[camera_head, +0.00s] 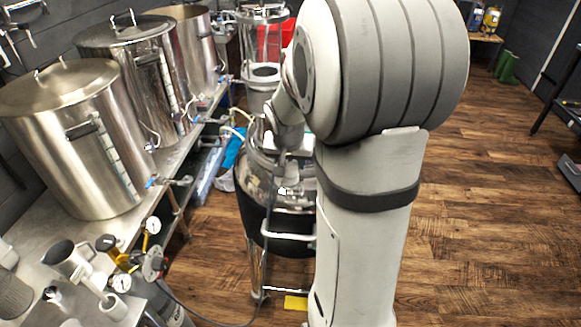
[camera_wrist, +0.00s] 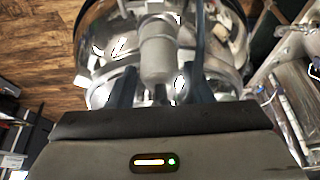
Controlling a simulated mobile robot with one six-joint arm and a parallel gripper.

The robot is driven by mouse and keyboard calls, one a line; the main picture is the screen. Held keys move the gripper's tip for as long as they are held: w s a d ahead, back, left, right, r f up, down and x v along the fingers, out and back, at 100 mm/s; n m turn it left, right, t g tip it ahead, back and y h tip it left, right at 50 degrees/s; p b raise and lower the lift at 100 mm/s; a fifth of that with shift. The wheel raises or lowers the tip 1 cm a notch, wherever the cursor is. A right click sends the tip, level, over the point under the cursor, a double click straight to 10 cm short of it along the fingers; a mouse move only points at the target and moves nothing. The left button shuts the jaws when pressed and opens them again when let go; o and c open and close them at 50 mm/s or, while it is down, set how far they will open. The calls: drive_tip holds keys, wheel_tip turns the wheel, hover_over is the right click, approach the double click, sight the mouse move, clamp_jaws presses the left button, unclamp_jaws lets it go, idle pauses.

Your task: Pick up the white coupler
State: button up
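A pale grey-white stepped cylinder (camera_wrist: 157,50), which looks like the white coupler, stands out in the middle of the wrist view, in front of a shiny round steel vessel. My gripper (camera_wrist: 160,88) has its two dark fingers on either side of this cylinder. A narrow gap seems to show beside it, so the fingers look open around it; contact is not clear. In the head view my gripper (camera_head: 283,168) points down over the steel vessel (camera_head: 256,185). The coupler is too small and partly hidden there to make out.
Steel kettles (camera_head: 66,130) stand on a metal bench at the left. A grey jug (camera_head: 68,260), pressure gauges (camera_head: 152,225) and small fittings crowd the front bench. A red bin (camera_head: 283,38) is behind. The wooden floor (camera_head: 480,190) at the right is clear.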

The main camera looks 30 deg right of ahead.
drive_tip(key=c, duration=0.7)
